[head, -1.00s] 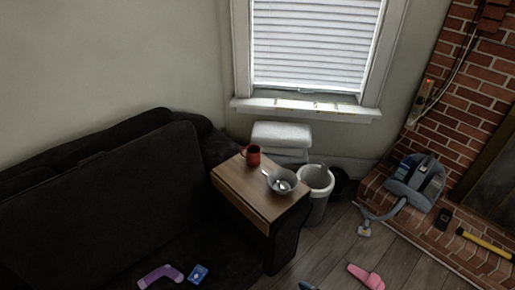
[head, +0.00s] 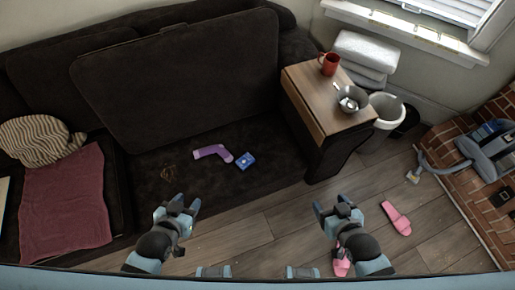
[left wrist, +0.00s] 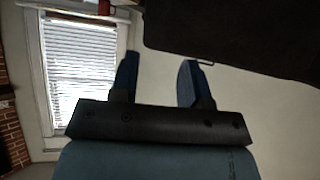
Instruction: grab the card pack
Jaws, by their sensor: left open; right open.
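The card pack (head: 245,161) is a small blue box lying flat on the dark sofa seat, just right of a purple sock-like item, in the head view. My left gripper (head: 183,204) is open and empty in front of the sofa, nearer to me and to the left of the pack. It also shows open in the left wrist view (left wrist: 158,80), with nothing between its fingers. My right gripper (head: 331,209) is open and empty over the floor, to the right of the pack and nearer to me. The pack is not visible in the left wrist view.
The purple item (head: 213,153) lies close beside the pack. A wooden side table (head: 318,98) at the sofa's right end holds a red mug (head: 328,63) and a bowl (head: 351,98). Pink slippers (head: 396,218) lie on the floor. The seat in front of the pack is clear.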

